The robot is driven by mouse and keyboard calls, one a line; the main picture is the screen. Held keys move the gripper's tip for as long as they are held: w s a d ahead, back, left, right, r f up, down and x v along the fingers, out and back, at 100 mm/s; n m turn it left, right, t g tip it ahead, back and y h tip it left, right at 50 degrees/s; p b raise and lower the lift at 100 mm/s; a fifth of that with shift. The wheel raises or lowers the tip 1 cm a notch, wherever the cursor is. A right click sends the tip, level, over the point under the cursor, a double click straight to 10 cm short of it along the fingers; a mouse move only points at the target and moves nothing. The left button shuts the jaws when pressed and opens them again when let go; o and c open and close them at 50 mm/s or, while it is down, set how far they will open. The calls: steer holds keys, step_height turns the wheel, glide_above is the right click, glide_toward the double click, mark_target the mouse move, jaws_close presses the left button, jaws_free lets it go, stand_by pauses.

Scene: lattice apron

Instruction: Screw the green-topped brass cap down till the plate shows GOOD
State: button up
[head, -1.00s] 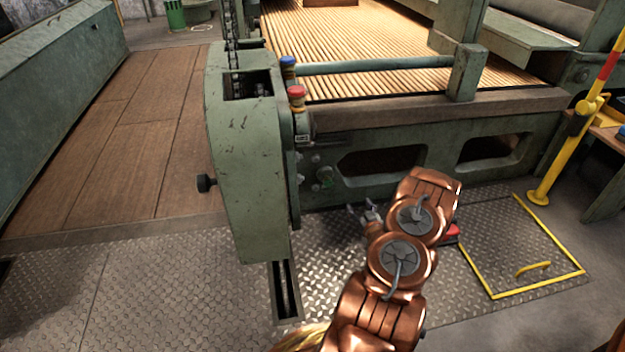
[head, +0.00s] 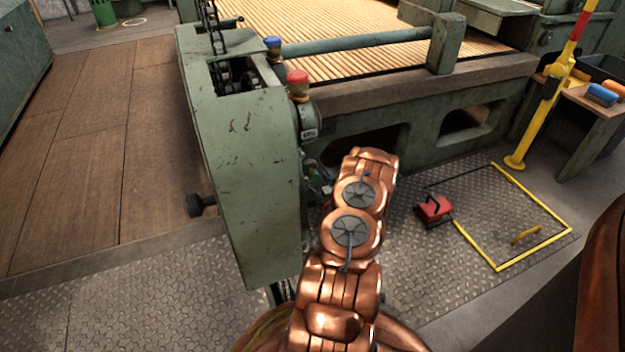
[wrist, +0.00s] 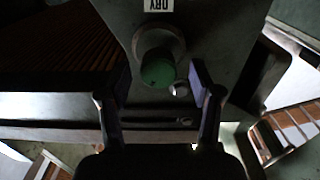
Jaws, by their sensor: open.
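In the wrist view, the green-topped cap (wrist: 158,68) sits on a round fitting between the two fingers of my gripper (wrist: 159,76). The fingers are open, one on each side of the cap, with a gap showing to each. Its depth relative to the fingertips is hard to tell. A white plate (wrist: 158,5) by the cap, cut by the frame edge, shows upside-down letters that seem to read DRY. In the head view, a small bit of green (head: 314,172) shows beside the housing; my arm hides most of that spot and my gripper.
The green machine housing (head: 245,170) stands left of my arm, with red (head: 297,77) and blue (head: 272,42) knobs above. A red object (head: 434,208) lies on the tread plate floor. A yellow post (head: 535,110) stands right.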

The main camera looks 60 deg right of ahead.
steer(key=shift+b+x, duration=0.4)
steer(key=shift+x, duration=0.9)
steer(key=shift+s, duration=0.1)
steer(key=c, duration=1.2)
